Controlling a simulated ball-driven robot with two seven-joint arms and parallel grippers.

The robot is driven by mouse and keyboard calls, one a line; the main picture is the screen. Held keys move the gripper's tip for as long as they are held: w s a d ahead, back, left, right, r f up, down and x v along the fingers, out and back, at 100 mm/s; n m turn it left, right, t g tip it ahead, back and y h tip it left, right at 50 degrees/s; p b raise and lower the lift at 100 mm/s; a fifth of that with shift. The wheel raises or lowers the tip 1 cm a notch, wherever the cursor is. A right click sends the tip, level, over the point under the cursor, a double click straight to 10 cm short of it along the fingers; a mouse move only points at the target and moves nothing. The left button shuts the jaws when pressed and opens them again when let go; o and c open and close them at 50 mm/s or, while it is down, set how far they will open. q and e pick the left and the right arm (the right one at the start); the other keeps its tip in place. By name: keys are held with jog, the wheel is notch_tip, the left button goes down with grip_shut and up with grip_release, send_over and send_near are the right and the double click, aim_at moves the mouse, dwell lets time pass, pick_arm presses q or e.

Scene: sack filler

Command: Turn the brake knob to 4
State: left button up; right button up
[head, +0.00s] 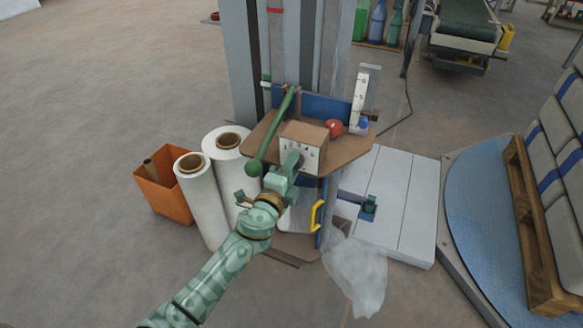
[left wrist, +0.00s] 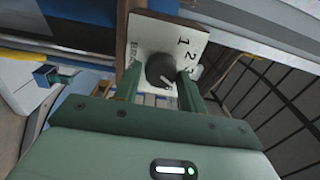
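The brake knob (left wrist: 160,70) is a round black knob on a white plate (left wrist: 150,36) marked BRAKE, with 1, 2 and part of a 3 visible. A pale mark on the knob points down and slightly right in the left wrist view, away from the 1. The plate is on the front of a cardboard-coloured box (head: 307,131) in the head view. My left gripper (left wrist: 160,80) is open, its two fingers on either side of the knob. I cannot tell whether they touch it. My right gripper is out of view.
A green lever (head: 273,133) slants up left of the box. A red button (head: 334,128) and a scale (head: 359,98) stand right of it. White film rolls (head: 201,202) and an orange bin (head: 168,203) are at left. A yellow handle (head: 316,215) is below.

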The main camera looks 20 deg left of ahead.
pick_arm(q)
jog(key=shift+o, duration=1.1)
jog(key=s, duration=1.6)
jog(key=shift+s+a, duration=0.2)
jog(key=shift+a, duration=0.05)
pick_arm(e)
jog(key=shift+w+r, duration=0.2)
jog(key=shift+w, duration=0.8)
